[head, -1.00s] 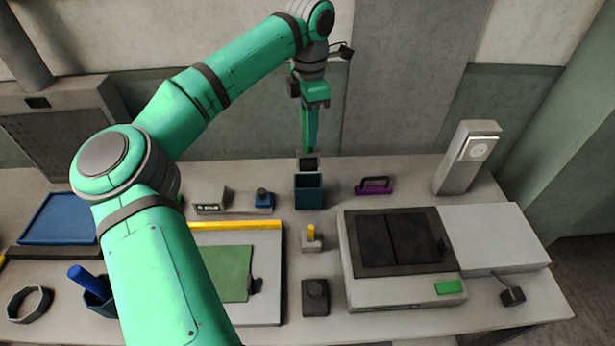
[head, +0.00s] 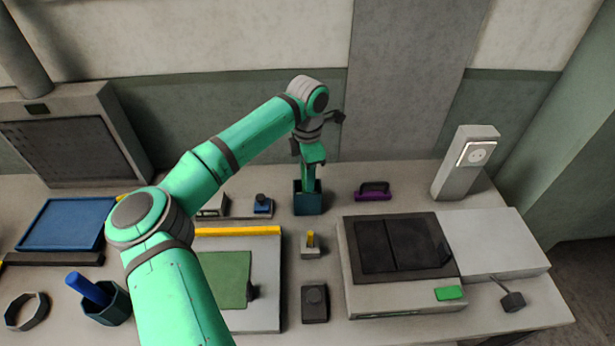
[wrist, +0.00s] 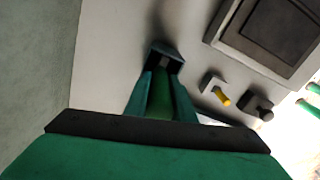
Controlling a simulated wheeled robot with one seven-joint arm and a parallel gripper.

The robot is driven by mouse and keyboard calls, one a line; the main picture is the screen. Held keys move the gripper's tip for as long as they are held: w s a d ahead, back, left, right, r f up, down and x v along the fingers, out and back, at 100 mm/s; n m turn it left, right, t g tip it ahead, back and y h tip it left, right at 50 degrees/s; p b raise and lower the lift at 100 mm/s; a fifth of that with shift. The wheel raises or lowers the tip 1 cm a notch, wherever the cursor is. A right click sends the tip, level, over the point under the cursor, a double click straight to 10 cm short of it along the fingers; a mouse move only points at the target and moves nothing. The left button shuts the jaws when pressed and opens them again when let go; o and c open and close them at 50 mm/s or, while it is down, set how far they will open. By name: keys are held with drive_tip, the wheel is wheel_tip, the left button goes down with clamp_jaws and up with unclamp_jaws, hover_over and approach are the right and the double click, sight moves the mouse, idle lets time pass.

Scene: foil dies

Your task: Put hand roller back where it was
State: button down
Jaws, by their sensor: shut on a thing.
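My gripper (head: 311,178) points down into the dark blue-teal open-topped box (head: 308,205) at the back middle of the bench. In the wrist view, my gripper (wrist: 161,92) is shut on the green handle (wrist: 160,102) of what I take to be the hand roller. Its far end goes into the mouth of the dark box (wrist: 164,50). The roller's head is hidden inside or behind the box wall, so I cannot tell whether it touches the bottom. In the head view, the fingers hide most of the roller.
A purple-handled tool (head: 373,191) lies right of the box. A small blue-topped block (head: 262,205) stands to its left. A yellow-pegged block (head: 310,244) and a black-lidded machine (head: 400,245) are in front. Bare bench separates them.

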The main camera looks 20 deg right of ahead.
drive_tip(key=shift+f, duration=0.25)
drive_tip(key=shift+s+f, duration=0.1)
drive_tip(key=shift+f, duration=0.4)
drive_tip(key=c, duration=1.5)
unclamp_jaws()
drive_tip(key=shift+f, duration=0.1)
wheel_tip(320, 180, up, 14)
drive_tip(key=shift+f, duration=0.15)
